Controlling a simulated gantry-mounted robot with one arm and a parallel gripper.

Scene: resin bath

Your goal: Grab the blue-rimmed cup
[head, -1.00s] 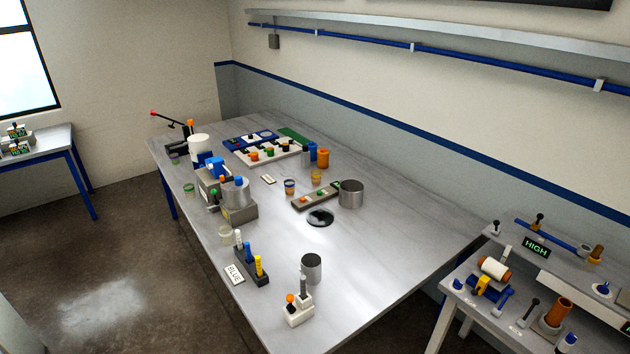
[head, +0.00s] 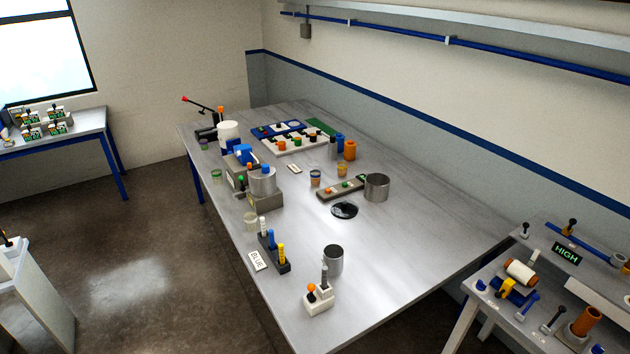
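The blue-rimmed cup (head: 315,178) stands upright on the grey metal table, near the middle of the head view. It is small, with a blue band near its top and an amber lower part. A similar cup with a yellow-orange rim (head: 342,170) stands just behind it to the right. A green-rimmed cup (head: 216,176) is near the table's left edge, and a pale cup (head: 250,220) is nearer the front. My gripper is not in view.
A grey bar with buttons (head: 327,194), a metal pot (head: 377,187) and a black disc (head: 344,210) lie right and front of the cup. A machine with a metal cylinder (head: 262,181) stands to its left. The table's right front (head: 420,245) is clear.

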